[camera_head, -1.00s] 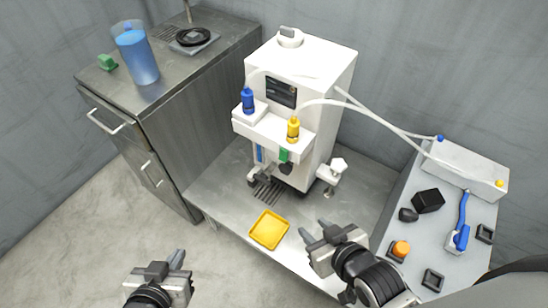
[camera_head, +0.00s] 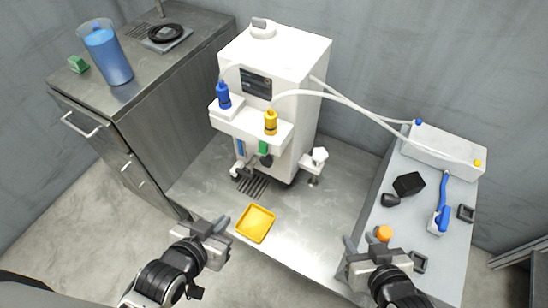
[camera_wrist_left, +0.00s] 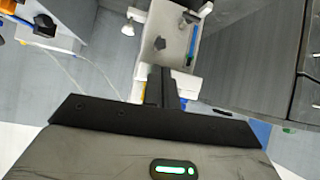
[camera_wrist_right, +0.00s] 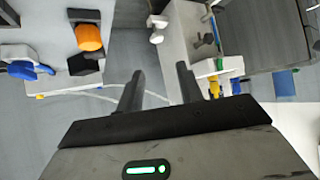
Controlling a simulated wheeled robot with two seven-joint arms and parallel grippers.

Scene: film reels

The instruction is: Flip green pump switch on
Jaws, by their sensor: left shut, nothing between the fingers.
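A green part (camera_head: 263,148) sits on the front of the white machine (camera_head: 300,100), below the yellow bottle (camera_head: 270,123). A small green block (camera_head: 78,64) sits on the steel cabinet at the left. I cannot tell which is the pump switch or how it is set. My left gripper (camera_head: 221,228) is shut and empty in front of the machine, left of the yellow tray (camera_head: 255,224). Its closed fingers also show in the left wrist view (camera_wrist_left: 161,85). My right gripper (camera_head: 366,242) is open and empty near the grey side table. Neither gripper touches either green thing.
A pitcher of blue liquid (camera_head: 108,57) and a scale with a black ring (camera_head: 166,34) stand on the cabinet. The side table (camera_head: 400,225) holds a white box (camera_head: 440,150), black parts, a blue tool (camera_head: 442,205) and an orange knob (camera_head: 383,233).

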